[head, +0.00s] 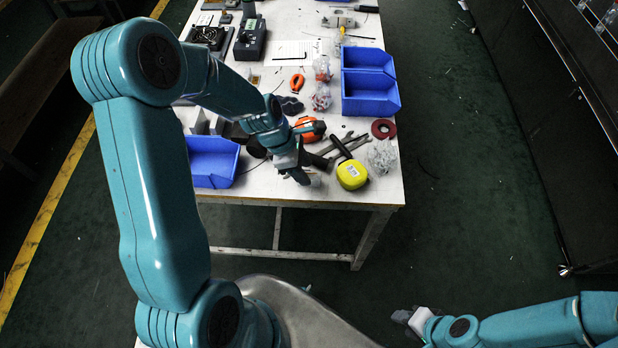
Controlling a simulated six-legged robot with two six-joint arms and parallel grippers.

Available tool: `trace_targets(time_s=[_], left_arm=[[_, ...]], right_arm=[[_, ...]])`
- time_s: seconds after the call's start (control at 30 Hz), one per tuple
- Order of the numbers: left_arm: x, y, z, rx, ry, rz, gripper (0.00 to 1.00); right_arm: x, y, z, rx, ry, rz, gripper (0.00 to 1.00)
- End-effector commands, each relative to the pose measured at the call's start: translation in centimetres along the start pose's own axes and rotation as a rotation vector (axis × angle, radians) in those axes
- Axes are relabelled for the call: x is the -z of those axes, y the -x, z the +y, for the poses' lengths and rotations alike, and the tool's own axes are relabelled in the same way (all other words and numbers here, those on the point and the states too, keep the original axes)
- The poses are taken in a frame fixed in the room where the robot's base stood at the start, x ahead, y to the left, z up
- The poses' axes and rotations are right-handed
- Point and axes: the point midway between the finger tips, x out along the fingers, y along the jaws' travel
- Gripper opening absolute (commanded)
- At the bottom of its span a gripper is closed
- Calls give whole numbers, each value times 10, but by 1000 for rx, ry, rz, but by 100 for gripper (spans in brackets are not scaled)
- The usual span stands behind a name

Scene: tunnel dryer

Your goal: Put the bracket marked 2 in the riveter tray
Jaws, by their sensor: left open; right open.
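My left gripper (306,178) is open and sits low over the near edge of the white table, with nothing visible between its fingers. My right gripper (404,317) is open and empty, away from the table at the lower right. Grey angled metal pieces (200,123), possibly brackets, stand behind the near blue bin, partly hidden by my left arm. I cannot read a 2 on any of them. A blue bin (213,183) stands at the table's near left corner. Two joined blue bins (370,105) stand at the right edge. I cannot tell which is the riveter tray.
On the white table (262,187), a yellow tape measure (352,175), wrenches (357,140), an orange-and-black tool (310,128) and a dark red ring (383,129) lie near my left gripper. Clear bags lie by the joined bins. Dark boxes crowd the far left. Floor right of the table is open.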

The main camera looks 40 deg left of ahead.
Motion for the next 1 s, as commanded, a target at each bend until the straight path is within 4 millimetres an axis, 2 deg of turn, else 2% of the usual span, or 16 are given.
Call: trace_targets(time_s=[0.03,0.13,0.4,0.43,0.5,0.57,0.87,1.0], left_arm=[[1,-9,-1,4,0,0,47],[1,-20,-1,2,0,0,47],[1,-24,0,0,0,0,47],[1,-24,0,0,0,0,40],[1,-24,0,0,0,0,18],[1,-24,0,0,0,0,0],[0,-23,0,-1,0,0,0],[-2,-17,1,-2,-2,-1,0]], right_arm=[[0,0,0,0,0,0,43],[0,-1,0,0,0,0,43],[0,-1,0,0,0,0,43],[0,-1,0,0,0,0,43],[0,-1,0,0,0,0,43],[0,-1,0,0,0,0,43],[0,-1,0,0,0,0,43],[0,0,0,0,0,0,43]])
